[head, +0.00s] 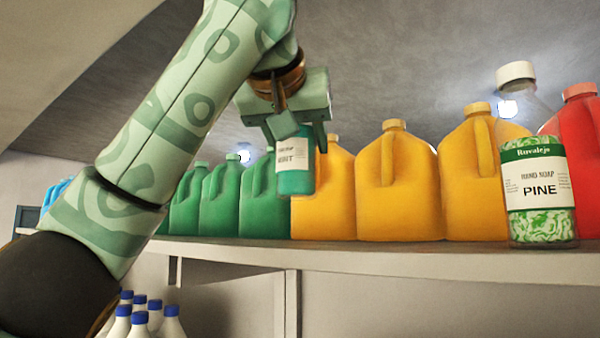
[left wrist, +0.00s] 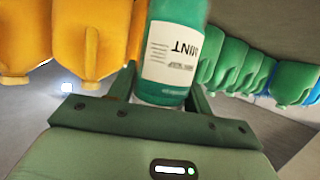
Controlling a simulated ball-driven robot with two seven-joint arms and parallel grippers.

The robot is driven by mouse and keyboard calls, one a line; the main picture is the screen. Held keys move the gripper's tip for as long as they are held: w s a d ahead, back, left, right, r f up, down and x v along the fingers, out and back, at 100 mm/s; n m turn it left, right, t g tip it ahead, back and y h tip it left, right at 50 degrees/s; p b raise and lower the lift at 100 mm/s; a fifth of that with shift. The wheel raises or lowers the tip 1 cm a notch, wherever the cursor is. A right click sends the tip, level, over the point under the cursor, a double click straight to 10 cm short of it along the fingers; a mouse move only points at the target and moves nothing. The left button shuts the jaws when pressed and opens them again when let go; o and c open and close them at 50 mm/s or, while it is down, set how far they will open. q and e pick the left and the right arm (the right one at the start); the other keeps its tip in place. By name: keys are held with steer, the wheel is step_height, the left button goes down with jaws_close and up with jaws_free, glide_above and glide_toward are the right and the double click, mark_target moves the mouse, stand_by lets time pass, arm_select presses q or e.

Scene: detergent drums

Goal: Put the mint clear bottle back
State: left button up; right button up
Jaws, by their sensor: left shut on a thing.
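The mint clear bottle (head: 296,180) has teal contents and a white label reading MINT. My left gripper (head: 296,140) is shut on its upper part and holds it upright, in front of the yellow and green jugs on the shelf. I cannot tell whether its base touches the shelf; in the head view it shows above the shelf edge. In the left wrist view the bottle (left wrist: 172,85) sits between the two fingers (left wrist: 160,85), with its label turned upside down. Its top is hidden by the gripper in the head view. My right gripper is not in view.
On the shelf (head: 400,258) stand green jugs (head: 218,205), yellow jugs (head: 385,190), a red jug (head: 582,130) and a clear bottle labelled PINE (head: 540,190) near the front edge at right. White bottles with blue caps (head: 140,320) stand lower at left.

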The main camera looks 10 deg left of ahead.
mark_target(299, 182)
arm_select(q)
steer(key=shift+w+f, duration=0.5)
steer(key=shift+f, duration=0.1)
steer(key=shift+f+p, duration=0.25)
steer(key=shift+p, duration=0.05)
steer(key=shift+f, duration=0.2)
steer(key=f, duration=0.3)
steer(key=shift+w+a+f, duration=0.1)
steer(key=shift+w+f, duration=0.3)
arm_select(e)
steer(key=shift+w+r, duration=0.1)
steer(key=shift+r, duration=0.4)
